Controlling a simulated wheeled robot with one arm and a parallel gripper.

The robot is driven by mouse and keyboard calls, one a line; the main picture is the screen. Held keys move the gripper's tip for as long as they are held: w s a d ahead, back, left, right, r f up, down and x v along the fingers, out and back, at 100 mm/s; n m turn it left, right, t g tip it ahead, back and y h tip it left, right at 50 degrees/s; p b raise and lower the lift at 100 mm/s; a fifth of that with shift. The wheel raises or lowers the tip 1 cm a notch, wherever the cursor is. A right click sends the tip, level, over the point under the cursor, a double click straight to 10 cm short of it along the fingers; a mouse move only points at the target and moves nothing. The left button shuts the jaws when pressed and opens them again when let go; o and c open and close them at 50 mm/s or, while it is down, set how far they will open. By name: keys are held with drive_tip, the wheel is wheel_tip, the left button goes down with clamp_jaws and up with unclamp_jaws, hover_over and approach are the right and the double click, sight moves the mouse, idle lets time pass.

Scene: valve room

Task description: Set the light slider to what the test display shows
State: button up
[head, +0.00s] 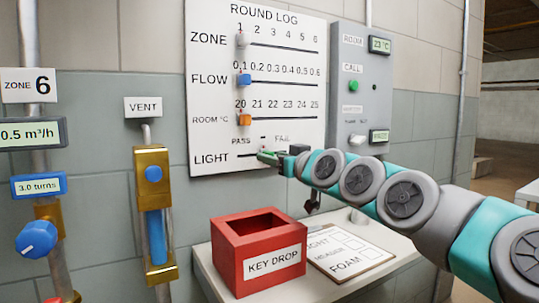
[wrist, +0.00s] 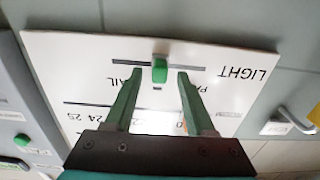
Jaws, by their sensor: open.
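The green light slider knob (wrist: 160,70) sits near the middle of its dark track (wrist: 190,68) in the wrist view, which shows the board upside down. The track also shows beside the word LIGHT in the head view (head: 246,156), under PASS and FAIL. My gripper (wrist: 160,73) is open, with one green finger on each side of the knob and a gap to both. In the head view my gripper (head: 268,155) is at the LIGHT row and hides the knob.
The round log board (head: 212,130) has a white zone, blue flow and orange room slider. The grey box (head: 347,90) has a 23 °C display and green call button. A red key drop box (head: 228,262) and a clipboard (head: 372,262) sit on the shelf below my arm.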

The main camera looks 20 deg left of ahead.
drive_tip(key=shift+x, duration=1.15)
drive_tip(key=shift+c, duration=0.2)
clamp_jaws()
idle(0.4)
